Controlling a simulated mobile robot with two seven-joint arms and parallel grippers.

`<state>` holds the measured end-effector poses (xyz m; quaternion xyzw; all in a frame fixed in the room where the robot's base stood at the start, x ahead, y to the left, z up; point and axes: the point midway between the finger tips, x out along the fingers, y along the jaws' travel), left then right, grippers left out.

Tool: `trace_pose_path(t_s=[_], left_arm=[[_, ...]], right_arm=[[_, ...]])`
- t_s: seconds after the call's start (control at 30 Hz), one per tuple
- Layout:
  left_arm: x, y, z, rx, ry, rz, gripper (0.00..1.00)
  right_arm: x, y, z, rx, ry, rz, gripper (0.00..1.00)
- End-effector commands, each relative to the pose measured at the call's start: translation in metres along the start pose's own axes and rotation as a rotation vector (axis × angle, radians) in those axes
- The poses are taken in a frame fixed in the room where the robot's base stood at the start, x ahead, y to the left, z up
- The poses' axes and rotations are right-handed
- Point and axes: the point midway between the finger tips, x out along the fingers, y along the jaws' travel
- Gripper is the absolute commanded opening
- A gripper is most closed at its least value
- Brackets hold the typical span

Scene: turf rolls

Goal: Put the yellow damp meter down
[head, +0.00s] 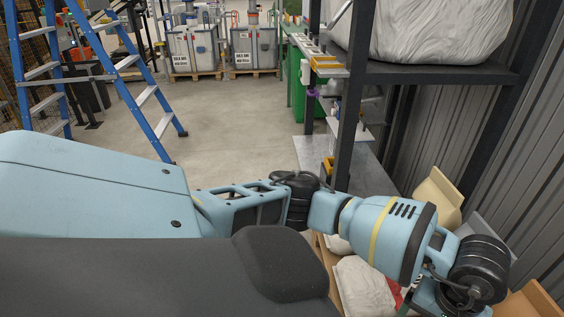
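I cannot pick out a yellow damp meter for sure in the head view. A small yellow item (325,63) lies on the shelf beside the dark post, and another yellow-and-dark item (328,170) sits lower down behind the post; both are too small to identify. My blue arm reaches across from the left to the lower right, where its wrist ends near the bottom edge. No gripper fingers show, so I cannot see what either gripper holds.
A dark shelf rack (440,74) with a large white sack (430,30) stands at right. Below are a cardboard box (532,302) and pale bags (362,287). A blue stepladder (140,85) stands at left. Grey containers (254,47) stand behind; the concrete floor (225,120) between is clear.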

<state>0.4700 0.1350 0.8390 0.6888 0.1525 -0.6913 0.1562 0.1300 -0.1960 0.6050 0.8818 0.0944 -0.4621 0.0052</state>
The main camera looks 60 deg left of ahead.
Motion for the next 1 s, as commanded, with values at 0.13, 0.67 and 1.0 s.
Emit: trace_pose_path(t_s=[0.13,0.67,1.0], left_arm=[[0.016,0.014,0.034,-0.042,-0.133,0.075,0.89],[-0.036,0.108,0.221,-1.004,-1.622,0.445,0.89],[-0.013,0.072,0.155,1.816,2.406,-0.176,0.89]], right_arm=[[0.000,0.000,0.000,0.000,0.000,0.000,0.36],[0.000,0.000,0.000,0.000,0.000,0.000,0.36],[0.000,0.000,0.000,0.001,0.000,0.000,0.36]])
